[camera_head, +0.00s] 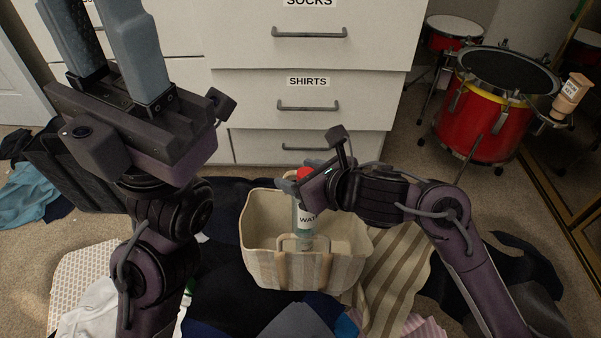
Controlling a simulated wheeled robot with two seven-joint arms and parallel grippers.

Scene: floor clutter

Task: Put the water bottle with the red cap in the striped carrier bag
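The water bottle (306,217) is clear with a red cap and a white label reading "WAT…", partly covered by my gripper. It is upright, with its lower part within the outline of the bag's opening. I cannot tell whether it touches the bag's bottom. The striped carrier bag (262,268), cream and beige, stands open on the floor. My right gripper (303,178) is around the bottle's top just below the cap and looks shut on it. My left gripper (98,25) is raised at the upper left, fingers up, apart and empty.
A white chest of drawers (310,55) stands behind the bag. Red drums (480,120) are at the right, with another bottle (571,94) beside them. Clothes, including a striped cloth (398,275), cover the floor around the bag. A dark bin (70,175) is at the left.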

